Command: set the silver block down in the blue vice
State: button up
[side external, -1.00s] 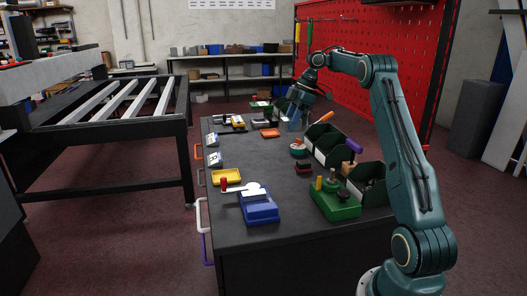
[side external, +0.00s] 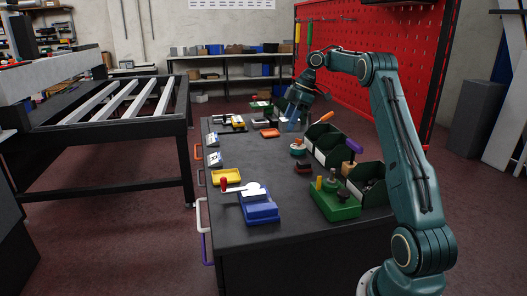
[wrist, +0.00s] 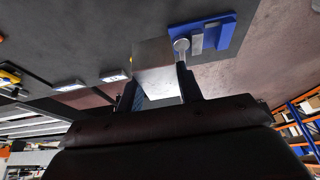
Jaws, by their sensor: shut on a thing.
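My gripper (wrist: 160,83) is shut on the silver block (wrist: 155,55) in the wrist view, with one dark finger on each side of it. In the side external view my gripper (side external: 293,118) is over the far part of the black table, and I cannot make out the block there. The blue vice (side external: 261,212) sits at the near left of the table, well away from my gripper.
A yellow tray (side external: 227,181) lies just behind the vice. A green fixture (side external: 335,205) stands to its right. Dark green bins (side external: 331,150) line the table's right side. The middle of the black table (side external: 258,170) is mostly clear.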

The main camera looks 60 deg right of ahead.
jog(key=w+a+f, duration=0.3)
jog(key=w+a, duration=0.1)
jog(key=a, duration=0.6)
jog(key=s+a+f, duration=0.4)
jog(key=a+f, duration=0.3)
jog(key=a, duration=0.2)
jog(key=shift+f, duration=0.4)
jog(key=shift+f, duration=0.2)
jog(key=shift+f, duration=1.9)
jog(key=shift+f, duration=0.65)
dwell(1.3)
jog(key=o, duration=1.2)
